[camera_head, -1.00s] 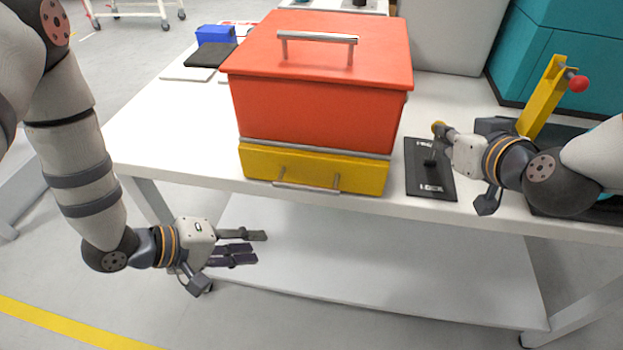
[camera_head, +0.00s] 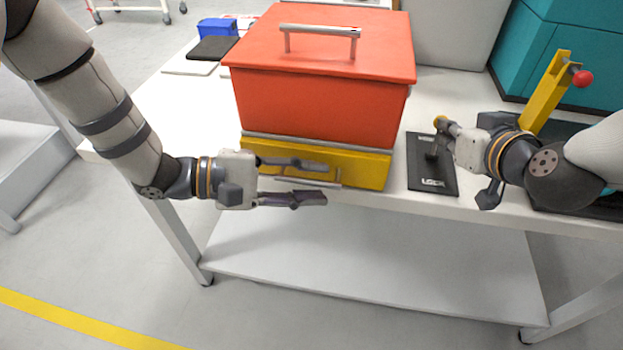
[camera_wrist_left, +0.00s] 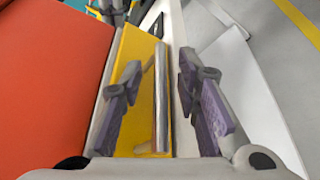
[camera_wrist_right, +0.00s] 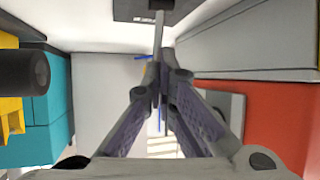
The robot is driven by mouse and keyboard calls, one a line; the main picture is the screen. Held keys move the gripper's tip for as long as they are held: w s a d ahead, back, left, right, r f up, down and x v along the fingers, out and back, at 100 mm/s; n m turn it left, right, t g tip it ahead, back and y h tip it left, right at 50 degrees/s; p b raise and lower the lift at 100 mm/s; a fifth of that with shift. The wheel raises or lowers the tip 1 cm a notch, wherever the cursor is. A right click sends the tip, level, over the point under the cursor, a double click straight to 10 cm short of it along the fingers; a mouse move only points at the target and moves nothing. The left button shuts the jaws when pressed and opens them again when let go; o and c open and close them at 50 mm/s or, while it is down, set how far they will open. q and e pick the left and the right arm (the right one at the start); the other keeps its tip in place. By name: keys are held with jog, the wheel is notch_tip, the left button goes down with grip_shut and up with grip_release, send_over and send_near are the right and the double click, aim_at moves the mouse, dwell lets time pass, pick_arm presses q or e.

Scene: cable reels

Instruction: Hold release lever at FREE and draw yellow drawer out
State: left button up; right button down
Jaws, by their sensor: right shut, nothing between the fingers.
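The yellow drawer (camera_head: 355,171) sits shut under the red box (camera_head: 320,105). Its silver bar handle (camera_wrist_left: 161,95) runs between the two fingers of my open left gripper (camera_head: 318,182). One finger is on the drawer side of the bar, the other on the outer side; I see no firm grip. The release lever (camera_head: 433,153) stands on a black plate (camera_head: 440,176) whose near end reads LOCK. Its yellow knob (camera_head: 439,120) is over the far end, where the label is hidden. My right gripper (camera_head: 449,128) is shut and empty beside the lever, whose rod (camera_wrist_right: 158,38) shows at the fingertips.
The white table (camera_head: 185,115) carries the box, with a blue bin (camera_head: 217,27) behind on the left. A yellow post with a red ball (camera_head: 582,78) stands close to my right arm. A low shelf (camera_head: 370,255) lies beneath.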

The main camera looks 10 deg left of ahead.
pick_arm(q)
jog(key=shift+d+f, duration=0.1)
jog(key=shift+d, duration=0.15)
grip_shut()
jog(key=s, duration=0.5)
grip_release()
jog(key=shift+a, duration=0.1)
